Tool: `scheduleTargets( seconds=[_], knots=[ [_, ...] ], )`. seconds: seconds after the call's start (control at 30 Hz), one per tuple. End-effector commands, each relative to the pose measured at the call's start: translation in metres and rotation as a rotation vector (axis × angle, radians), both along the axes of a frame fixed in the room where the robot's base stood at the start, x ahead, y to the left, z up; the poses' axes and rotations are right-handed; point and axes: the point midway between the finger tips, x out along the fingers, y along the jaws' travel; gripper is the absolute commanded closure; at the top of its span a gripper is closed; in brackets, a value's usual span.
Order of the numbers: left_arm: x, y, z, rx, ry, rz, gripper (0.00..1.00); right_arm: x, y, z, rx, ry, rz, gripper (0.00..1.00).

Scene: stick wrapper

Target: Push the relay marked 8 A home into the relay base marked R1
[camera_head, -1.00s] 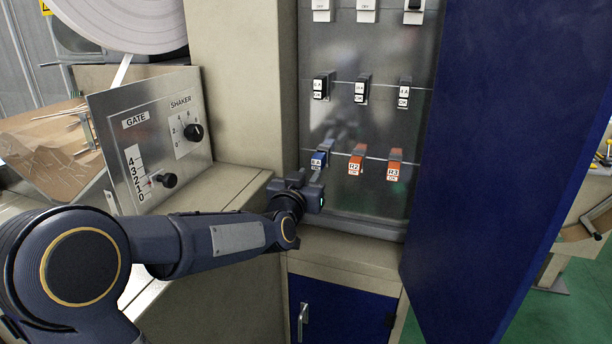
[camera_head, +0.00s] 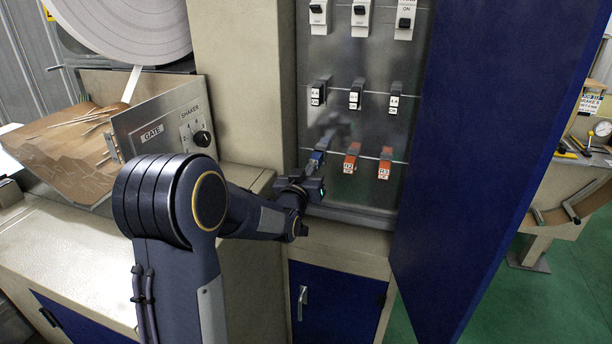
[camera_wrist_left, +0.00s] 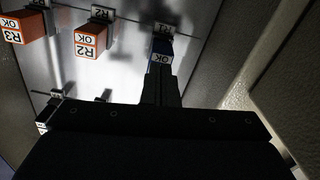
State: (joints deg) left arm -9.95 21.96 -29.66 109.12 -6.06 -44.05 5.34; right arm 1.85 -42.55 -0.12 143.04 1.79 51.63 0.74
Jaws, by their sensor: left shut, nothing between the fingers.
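A blue relay (camera_head: 316,157) sits at the left end of the lower row on the grey panel. In the left wrist view the blue relay (camera_wrist_left: 160,58) shows an OK label upside down, below the R1 base label (camera_wrist_left: 163,29). I cannot read its 8 A marking. My left gripper (camera_head: 317,170) is shut and empty, with its fingers pointing at the front of the relay. In the left wrist view the fingertips (camera_wrist_left: 159,72) overlap the relay's lower part and are touching or very close. How deep the relay sits is unclear. My right gripper is out of view.
Orange relays R2 (camera_head: 350,160) and R3 (camera_head: 385,165) sit to the right in the same row. Dark devices (camera_head: 355,95) hang above, with white breakers (camera_head: 361,18) higher up. A blue door (camera_head: 470,150) stands open at right; a beige post (camera_head: 240,85) flanks the left.

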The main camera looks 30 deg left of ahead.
Motion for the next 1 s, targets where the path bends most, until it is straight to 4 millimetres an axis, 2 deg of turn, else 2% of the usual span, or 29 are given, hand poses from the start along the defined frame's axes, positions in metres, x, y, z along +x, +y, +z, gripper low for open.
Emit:
scheduleTargets(
  seconds=[1.0],
  knots=[
    [0.014,0.003,-0.001,0.0,0.0,-0.001,1.0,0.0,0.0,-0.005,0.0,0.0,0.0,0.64]
  ],
)
